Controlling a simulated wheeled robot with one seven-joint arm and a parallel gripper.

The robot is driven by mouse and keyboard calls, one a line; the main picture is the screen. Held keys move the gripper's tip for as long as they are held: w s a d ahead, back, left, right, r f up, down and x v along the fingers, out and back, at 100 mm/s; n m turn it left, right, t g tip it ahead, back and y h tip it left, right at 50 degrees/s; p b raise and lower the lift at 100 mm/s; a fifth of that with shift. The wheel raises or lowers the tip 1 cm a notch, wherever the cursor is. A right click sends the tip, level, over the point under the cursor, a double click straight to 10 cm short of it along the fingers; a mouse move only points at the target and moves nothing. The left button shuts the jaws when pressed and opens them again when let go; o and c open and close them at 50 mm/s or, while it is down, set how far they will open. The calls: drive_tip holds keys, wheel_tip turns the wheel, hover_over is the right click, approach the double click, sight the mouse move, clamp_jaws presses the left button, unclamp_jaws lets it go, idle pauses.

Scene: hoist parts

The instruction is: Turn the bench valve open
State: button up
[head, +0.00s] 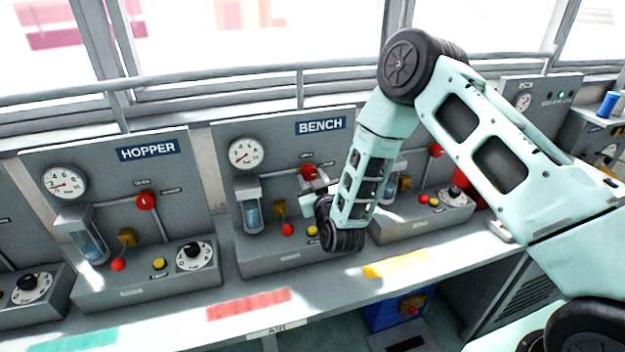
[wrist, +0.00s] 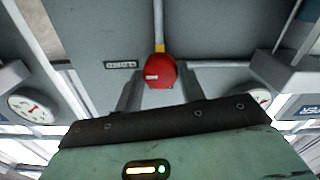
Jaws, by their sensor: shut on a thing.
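The bench valve is a red knob (head: 309,171) on the grey panel under the BENCH sign (head: 321,125). My gripper (head: 318,185) reaches it from the front right and partly hides it in the head view. In the wrist view the red valve knob (wrist: 160,71) sits between the two fingers of my gripper (wrist: 160,92), which are shut on it. A yellow-banded pipe runs up from the knob there. A small label (wrist: 121,64) lies beside it, too small to read surely.
The HOPPER panel (head: 118,229) stands at left with its own red valve (head: 146,200). Below the bench valve are a glass cylinder (head: 252,213), a red button (head: 287,230) and a yellow button (head: 312,231). My arm covers part of the panel to the right.

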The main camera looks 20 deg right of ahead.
drive_tip(key=shift+n+b, duration=0.3)
drive_tip(key=shift+b, duration=0.1)
drive_tip(key=n+b, duration=0.3)
drive_tip(key=shift+a+f+n+b, duration=0.1)
drive_tip(key=shift+f+n+b, duration=0.05)
drive_tip(key=shift+n+b, duration=0.15)
drive_tip(key=n+b, duration=0.3)
drive_tip(key=n, duration=0.1)
drive_tip(key=shift+n, duration=0.3)
drive_tip(key=n+b, duration=0.2)
drive_tip(key=n, duration=0.2)
drive_tip(key=shift+n+b, duration=0.3)
drive_tip(key=shift+r+n+b, duration=0.15)
drive_tip(key=shift+n+b, duration=0.05)
drive_tip(key=shift+n, duration=0.95)
drive_tip(key=shift+r+n+b, duration=0.1)
drive_tip(key=shift+n+b, duration=0.05)
drive_tip(key=shift+n, duration=1)
drive_tip(key=o, duration=1)
drive_tip(key=shift+s, duration=0.15)
